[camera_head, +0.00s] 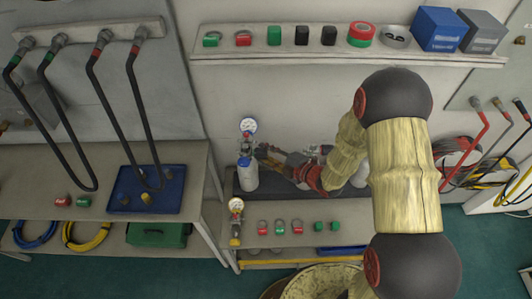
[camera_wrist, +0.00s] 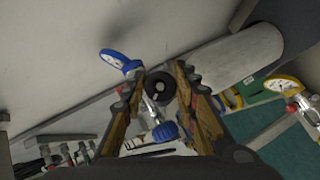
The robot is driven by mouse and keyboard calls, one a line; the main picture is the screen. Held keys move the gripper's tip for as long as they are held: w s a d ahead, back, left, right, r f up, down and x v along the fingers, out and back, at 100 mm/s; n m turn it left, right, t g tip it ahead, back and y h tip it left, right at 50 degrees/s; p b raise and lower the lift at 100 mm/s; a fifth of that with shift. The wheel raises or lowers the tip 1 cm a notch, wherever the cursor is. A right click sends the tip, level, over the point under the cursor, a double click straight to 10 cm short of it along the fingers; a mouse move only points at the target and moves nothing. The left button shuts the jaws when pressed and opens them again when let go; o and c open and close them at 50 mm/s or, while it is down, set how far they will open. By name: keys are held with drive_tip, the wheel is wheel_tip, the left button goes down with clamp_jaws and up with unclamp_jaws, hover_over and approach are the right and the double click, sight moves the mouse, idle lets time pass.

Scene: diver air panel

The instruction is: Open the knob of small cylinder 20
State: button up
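A small white cylinder (camera_head: 247,178) stands at the left end of the dark bench strip, with a blue-rimmed gauge (camera_head: 248,126) on top. I cannot read a number on it. In the wrist view its white body (camera_wrist: 235,58) runs to the upper right and the blue gauge (camera_wrist: 118,60) is at upper left. A round black knob (camera_wrist: 160,82) sits on its valve, and a blue knob (camera_wrist: 165,131) shows below. My gripper (camera_head: 263,154) reaches from the right to the valve. In the wrist view my gripper (camera_wrist: 155,86) is open, its fingers on both sides of the black knob with gaps visible.
A yellow-rimmed gauge (camera_head: 236,205) stands in front of the cylinder; it is at right in the wrist view (camera_wrist: 284,85). Another white cylinder (camera_head: 360,176) is partly hidden by my arm. Red and green tags (camera_head: 280,227) lie on the lower shelf. Hoses hang at left.

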drive_tip(key=c, duration=0.6)
drive_tip(key=shift+o, duration=0.2)
drive_tip(key=shift+r, duration=0.15)
drive_tip(key=shift+r+m+g+p, duration=0.15)
drive_tip(key=shift+m+g+p, duration=0.3)
drive_tip(key=shift+p, duration=0.6)
drive_tip(key=shift+w+f+m+g+p, duration=0.1)
drive_tip(key=shift+f+m+g+p, duration=0.2)
drive_tip(key=shift+g+p, duration=0.35)
drive_tip(key=o, duration=1.2)
drive_tip(key=shift+d, duration=0.1)
